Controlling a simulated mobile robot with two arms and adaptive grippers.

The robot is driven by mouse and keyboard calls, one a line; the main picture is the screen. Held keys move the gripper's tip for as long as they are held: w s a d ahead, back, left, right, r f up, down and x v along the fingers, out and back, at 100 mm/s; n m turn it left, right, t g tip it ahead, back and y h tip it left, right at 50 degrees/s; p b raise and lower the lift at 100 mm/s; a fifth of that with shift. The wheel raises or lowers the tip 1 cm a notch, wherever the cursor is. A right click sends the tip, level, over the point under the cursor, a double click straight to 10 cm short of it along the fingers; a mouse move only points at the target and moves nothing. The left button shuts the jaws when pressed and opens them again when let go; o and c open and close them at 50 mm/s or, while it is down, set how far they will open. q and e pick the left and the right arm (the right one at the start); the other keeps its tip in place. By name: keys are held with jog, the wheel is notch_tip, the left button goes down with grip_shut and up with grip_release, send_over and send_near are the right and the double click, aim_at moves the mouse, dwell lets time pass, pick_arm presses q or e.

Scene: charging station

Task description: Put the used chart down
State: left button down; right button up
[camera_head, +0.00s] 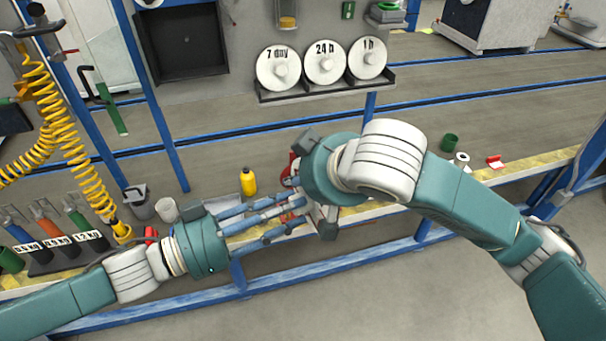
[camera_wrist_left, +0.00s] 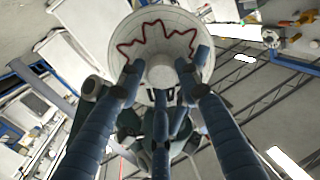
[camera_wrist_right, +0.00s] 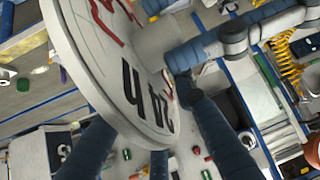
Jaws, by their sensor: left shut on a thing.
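The used chart is a white disc marked 24 h with a red trace; it shows in the left wrist view (camera_wrist_left: 160,28) and close up in the right wrist view (camera_wrist_right: 118,75). My left gripper (camera_head: 298,204) is shut on the chart's round centre hub. The right gripper (camera_head: 312,185) is close to the chart's edge, with its fingers spread apart; they look open. In the head view the chart is mostly hidden by my right wrist.
A wall rack (camera_head: 327,92) holds discs marked 7 day (camera_head: 279,67), 24 h (camera_head: 325,63) and 1 h (camera_head: 368,58). A yellow bottle (camera_head: 248,182), a white cup (camera_head: 167,210), a green cup (camera_head: 449,142) and a red item (camera_head: 495,162) stand along the bench.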

grip_shut()
pick_arm(q)
jog(key=c, duration=1.1)
grip_release()
jog(key=shift+a, duration=0.1)
